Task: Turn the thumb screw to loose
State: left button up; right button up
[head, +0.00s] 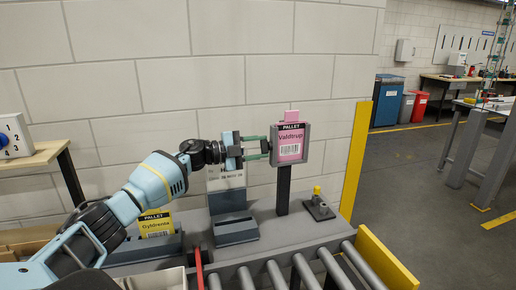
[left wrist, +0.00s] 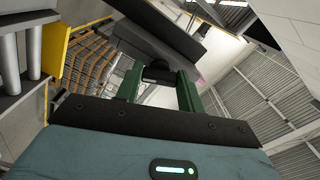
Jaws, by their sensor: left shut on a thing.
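My left gripper (head: 262,149) reaches in from the left with its green fingers at the left side of a grey sign holder (head: 306,146) on a dark post. The holder carries a pink card (head: 291,146) reading "PALLET Valstrup". In the left wrist view the two green fingers (left wrist: 160,82) are closed around a small dark part (left wrist: 158,71) beside the dark holder body. It looks like the thumb screw; its turned position cannot be told. My right gripper is not in view.
A small base with a yellow peg (head: 317,191) stands right of the post. A yellow "Gyldrenta" card (head: 155,222) stands in a low holder at left. Metal rollers (head: 305,268) run along the front. A yellow upright (head: 355,160) stands at right; a block wall is behind.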

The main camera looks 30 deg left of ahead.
pick_arm(q)
jog(key=o, duration=1)
jog(key=v, duration=0.8)
jog(key=shift+b, duration=0.35)
